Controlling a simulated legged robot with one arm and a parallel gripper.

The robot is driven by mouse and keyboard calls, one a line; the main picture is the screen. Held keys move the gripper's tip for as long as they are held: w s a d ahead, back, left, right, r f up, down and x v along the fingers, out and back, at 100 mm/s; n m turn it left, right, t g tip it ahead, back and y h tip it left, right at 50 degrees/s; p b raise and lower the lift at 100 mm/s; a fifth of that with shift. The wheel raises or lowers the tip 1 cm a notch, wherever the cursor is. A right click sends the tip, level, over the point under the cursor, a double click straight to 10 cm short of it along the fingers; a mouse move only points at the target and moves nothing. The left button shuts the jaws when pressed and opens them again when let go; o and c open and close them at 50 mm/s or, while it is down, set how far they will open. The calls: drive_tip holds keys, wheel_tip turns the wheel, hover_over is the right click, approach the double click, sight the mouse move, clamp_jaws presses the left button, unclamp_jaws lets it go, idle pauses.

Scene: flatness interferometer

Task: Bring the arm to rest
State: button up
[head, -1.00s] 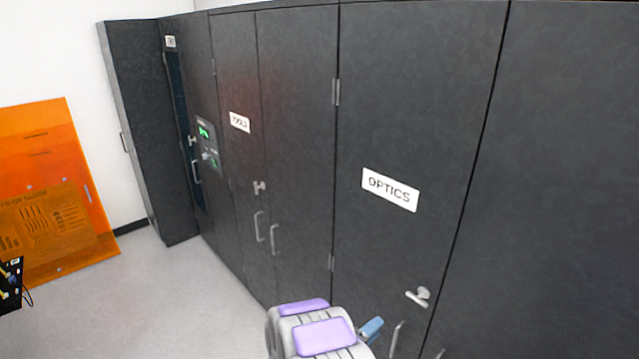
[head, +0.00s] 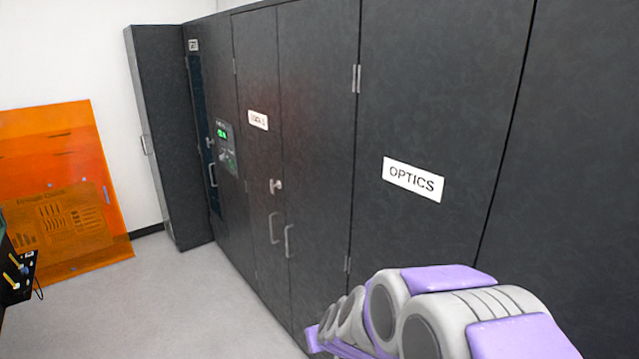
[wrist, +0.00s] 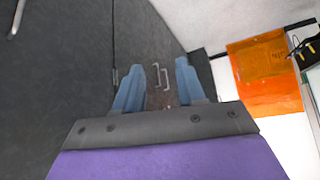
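My gripper (wrist: 158,85) shows in the wrist view with its two blue fingers spread apart and nothing between them. Past the fingers are the dark cabinet fronts and a pair of cabinet handles (wrist: 160,76). In the head view my grey and purple arm is extended low at the right, in front of the cabinet labelled OPTICS (head: 413,179). My gripper is not visible in the head view. Whether the arm touches the cabinet cannot be told.
Dark cabinets (head: 310,130) line the right side, with handles (head: 289,241) sticking out. An orange translucent panel (head: 60,180) leans at the back left wall. Black equipment (head: 20,275) stands at the left edge. The grey floor (head: 170,310) between is clear.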

drive_tip(key=s+d+m+g+h+b, duration=0.1)
drive_tip(key=s+d+g+b, duration=0.1)
drive_tip(key=s, duration=1)
drive_tip(key=s+d+m+g+b, duration=0.1)
drive_tip(key=s+d+g+b, duration=0.2)
drive_tip(key=s+d, duration=0.4)
drive_tip(key=s+d+m+g+h+b, duration=0.1)
drive_tip(key=s+d+g+b, duration=0.2)
drive_tip(key=s, duration=1.4)
drive_tip(key=shift+s+d+f+m+g+h, duration=0.2)
drive_tip(key=shift+d+m+g+h, duration=0.15)
drive_tip(key=shift+d, duration=0.45)
